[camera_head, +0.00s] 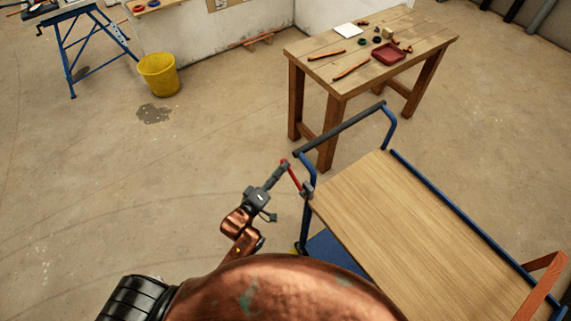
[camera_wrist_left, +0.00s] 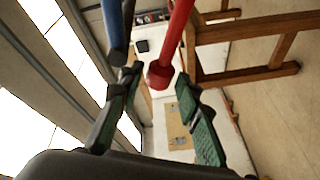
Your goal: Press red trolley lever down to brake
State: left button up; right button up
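The trolley (camera_head: 400,220) has a wooden deck, blue tube frame and dark push-handle grip. Its red lever (camera_head: 292,178) is at the near-left post, slanting up and left from a dark pivot to a free end. My left gripper (camera_head: 278,174) is at that free end. In the left wrist view, the rounded red lever end (camera_wrist_left: 158,76) lies between the two parted fingertips of my left gripper (camera_wrist_left: 158,84), with gaps seeming to show on both sides. A blue tube of the trolley is beside the left finger. My right gripper is not in view.
A wooden workbench (camera_head: 350,52) with a red tray (camera_head: 388,53) and small tools stands behind the trolley. A yellow bucket (camera_head: 158,74) and a blue trestle (camera_head: 85,45) are at the back left. An orange-brown frame (camera_head: 541,287) is at the lower right. The left floor is clear.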

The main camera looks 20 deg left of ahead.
pick_arm(q)
jog(key=shift+x, duration=1.5)
jog(key=shift+c, duration=0.3)
grip_shut()
